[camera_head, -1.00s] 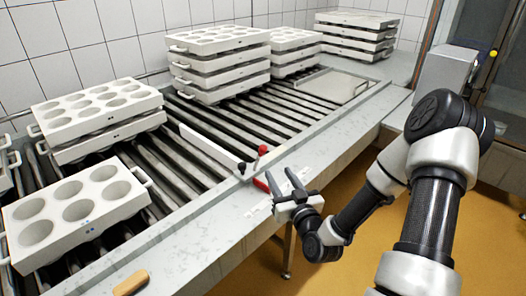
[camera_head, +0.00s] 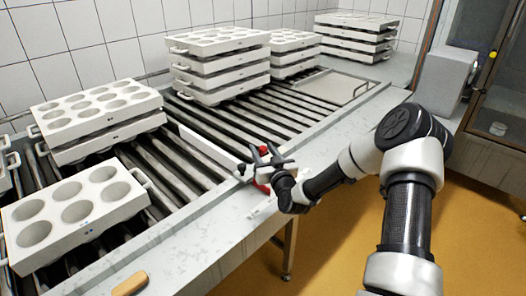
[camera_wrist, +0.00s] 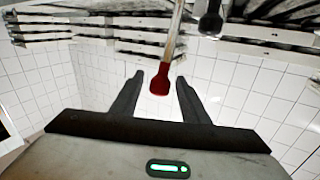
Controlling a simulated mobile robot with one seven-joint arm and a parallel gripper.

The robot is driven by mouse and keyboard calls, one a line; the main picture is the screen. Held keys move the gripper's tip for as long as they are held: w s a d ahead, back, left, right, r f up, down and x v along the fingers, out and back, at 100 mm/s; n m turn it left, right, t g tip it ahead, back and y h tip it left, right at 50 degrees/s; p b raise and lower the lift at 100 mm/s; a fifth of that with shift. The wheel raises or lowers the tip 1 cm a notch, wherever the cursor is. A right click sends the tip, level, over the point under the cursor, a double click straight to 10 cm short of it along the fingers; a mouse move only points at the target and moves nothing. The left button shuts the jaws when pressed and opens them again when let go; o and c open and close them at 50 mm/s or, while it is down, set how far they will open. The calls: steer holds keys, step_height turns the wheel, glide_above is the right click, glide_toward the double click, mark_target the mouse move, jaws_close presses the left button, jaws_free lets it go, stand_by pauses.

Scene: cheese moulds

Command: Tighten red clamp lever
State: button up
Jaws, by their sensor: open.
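The red clamp lever (camera_head: 263,150) stands at the front rail of the roller conveyor, its red end showing just beyond my gripper. In the wrist view its red tip (camera_wrist: 160,85) hangs from a pale rod, between my fingertips in the picture. My gripper (camera_head: 268,160) is at the clamp, fingers spread; in the wrist view my gripper (camera_wrist: 159,82) is open. I cannot tell whether either finger touches the lever. More red (camera_head: 262,186) shows low at the clamp, partly hidden by my gripper. A black knob (camera_head: 241,168) sits left of the lever.
A white guide bar (camera_head: 209,148) crosses the rollers behind the clamp. White mould trays stand on the conveyor, one (camera_head: 78,213) near at left and stacks (camera_head: 222,65) farther back. A tan block (camera_head: 130,283) lies on the front ledge. The ledge right of the clamp is mostly clear.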

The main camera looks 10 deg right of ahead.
steer(key=shift+c, duration=0.2)
jaws_close()
steer(key=shift+f, duration=0.1)
